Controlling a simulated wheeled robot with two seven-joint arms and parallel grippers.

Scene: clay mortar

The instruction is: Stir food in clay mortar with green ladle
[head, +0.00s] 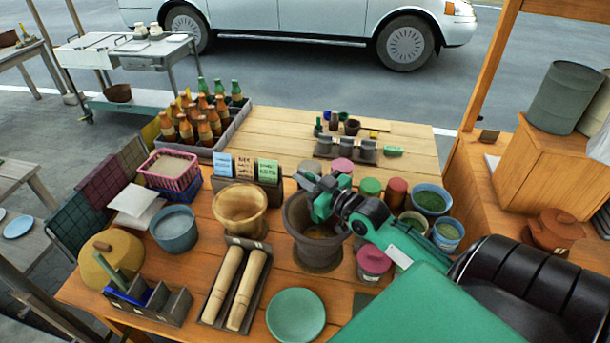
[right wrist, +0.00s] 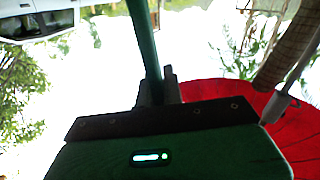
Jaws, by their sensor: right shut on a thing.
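The dark clay mortar (head: 318,254) stands on the wooden table near the middle of the head view, with some brownish food (head: 318,231) visible inside. My right gripper (head: 312,190) is over the mortar's rim, partly hiding its opening. In the right wrist view the right gripper (right wrist: 160,88) is shut on the green ladle (right wrist: 144,38), whose thin handle runs up out of the picture. The ladle's bowl end is not seen in the wrist view, and in the head view I cannot tell the ladle from the green gripper parts. My left gripper is not in view.
A tan mortar (head: 240,210) stands left of the clay mortar, above a tray with two wooden pestles (head: 224,285). A green plate (head: 295,315) lies in front. Lidded pots and green-filled bowls (head: 432,200) crowd the right. A bottle crate (head: 233,133) stands behind.

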